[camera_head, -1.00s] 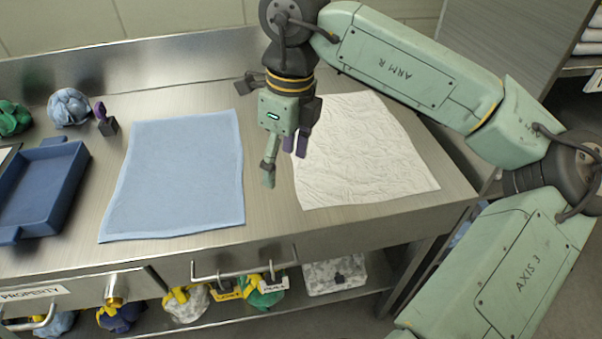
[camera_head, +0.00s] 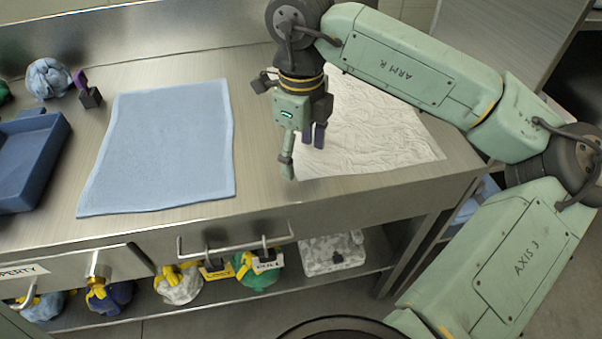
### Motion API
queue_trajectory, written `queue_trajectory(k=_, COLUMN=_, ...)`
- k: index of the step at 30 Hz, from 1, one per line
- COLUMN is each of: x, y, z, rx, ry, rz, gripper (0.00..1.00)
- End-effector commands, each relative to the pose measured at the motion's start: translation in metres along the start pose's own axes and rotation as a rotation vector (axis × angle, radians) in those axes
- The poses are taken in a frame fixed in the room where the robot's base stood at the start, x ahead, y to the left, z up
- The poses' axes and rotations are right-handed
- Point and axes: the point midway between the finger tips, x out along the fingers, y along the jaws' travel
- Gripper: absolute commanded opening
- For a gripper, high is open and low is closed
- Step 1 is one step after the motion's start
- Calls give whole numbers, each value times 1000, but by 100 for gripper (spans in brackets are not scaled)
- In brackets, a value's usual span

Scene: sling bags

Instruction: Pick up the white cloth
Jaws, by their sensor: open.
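The white cloth (camera_head: 375,132) lies flat and wrinkled on the right part of the steel counter. Its upper left part is hidden behind my arm and gripper. My gripper (camera_head: 304,152) points down over the left edge of the white cloth, with its fingers apart and nothing between them. I cannot tell how high the fingertips are above the counter.
A smooth blue cloth (camera_head: 160,145) lies flat left of my gripper on the counter (camera_head: 258,190). A blue tray (camera_head: 32,165), a pale blue bundle (camera_head: 48,78) and a small dark holder (camera_head: 90,97) are farther left.

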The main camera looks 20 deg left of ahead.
Motion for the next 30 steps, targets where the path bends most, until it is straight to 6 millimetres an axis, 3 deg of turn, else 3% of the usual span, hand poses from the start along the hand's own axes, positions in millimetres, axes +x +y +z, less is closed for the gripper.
queue_trajectory(k=3, x=12, y=0, z=0, rx=0, ry=0, rz=0, gripper=67)
queue_trajectory(k=22, x=19, y=0, z=0, rx=0, ry=-1, rz=1, gripper=67)
queue_trajectory(k=30, x=17, y=0, z=0, rx=0, ry=0, rz=2, gripper=58)
